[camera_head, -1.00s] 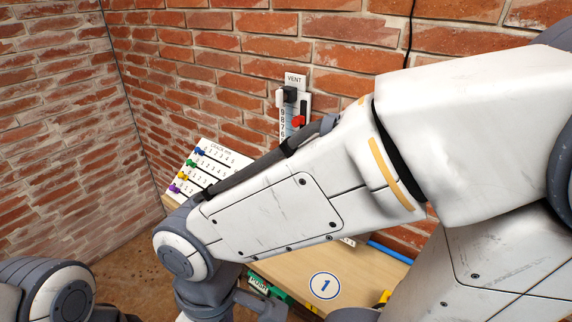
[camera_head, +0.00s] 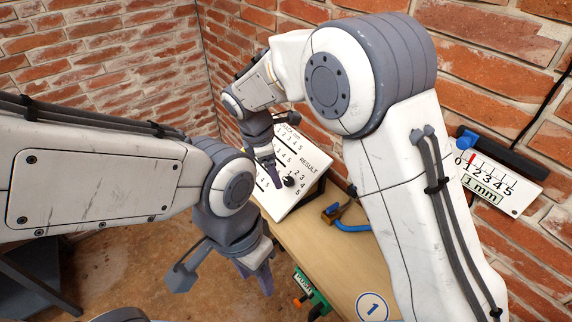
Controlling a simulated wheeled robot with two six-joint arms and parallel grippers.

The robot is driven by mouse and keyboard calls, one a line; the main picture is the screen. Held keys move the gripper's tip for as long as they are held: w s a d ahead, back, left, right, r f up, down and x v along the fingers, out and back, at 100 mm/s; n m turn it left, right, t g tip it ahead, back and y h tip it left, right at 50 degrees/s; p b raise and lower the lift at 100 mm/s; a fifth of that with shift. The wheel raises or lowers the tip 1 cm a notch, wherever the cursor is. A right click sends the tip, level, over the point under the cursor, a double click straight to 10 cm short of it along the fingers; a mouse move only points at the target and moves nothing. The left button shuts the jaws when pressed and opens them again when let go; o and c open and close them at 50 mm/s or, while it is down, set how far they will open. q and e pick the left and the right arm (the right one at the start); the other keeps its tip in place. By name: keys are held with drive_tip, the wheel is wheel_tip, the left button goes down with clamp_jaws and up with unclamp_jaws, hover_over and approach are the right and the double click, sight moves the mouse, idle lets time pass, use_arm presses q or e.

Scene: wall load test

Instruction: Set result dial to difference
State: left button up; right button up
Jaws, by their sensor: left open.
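The white board (camera_head: 310,143) on the bench carries the word RESULT and a column of numerals running down to 5. A dark knob (camera_head: 288,181), apparently the result dial, sits left of these numerals. Its exact pointing is too small to read. My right gripper (camera_head: 271,172) reaches down over the board just left of the knob; whether it touches is unclear, and its jaw opening is hidden. My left gripper (camera_head: 224,270) is open and empty, in front of the bench.
A wall gauge (camera_head: 500,186) at the right reads 0 to 5, with a "1 mm" label and a red mark near 1. A blue-handled tool (camera_head: 352,227) lies on the wooden bench (camera_head: 325,262). A green item (camera_head: 308,290) hangs at its front edge. My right arm hides much of the wall.

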sight(288, 181)
drive_tip(key=w+d+f+n+p, duration=0.1)
drive_tip(key=w+f, duration=0.2)
drive_tip(key=f, duration=0.1)
drive_tip(key=w+d+f+n+h+p, duration=0.1)
drive_tip(key=w+f+n+p, duration=0.1)
drive_tip(key=w+f, duration=0.2)
drive_tip(key=w+d+f+n+t+p, duration=0.1)
drive_tip(key=w+f+p, duration=0.1)
drive_tip(key=f, duration=0.3)
drive_tip(key=shift+w+f+n, duration=0.15)
drive_tip(key=shift+w+n, duration=0.25)
drive_tip(key=shift+w, duration=0.35)
drive_tip(key=shift+d+f, duration=0.15)
drive_tip(key=shift+f, duration=0.3)
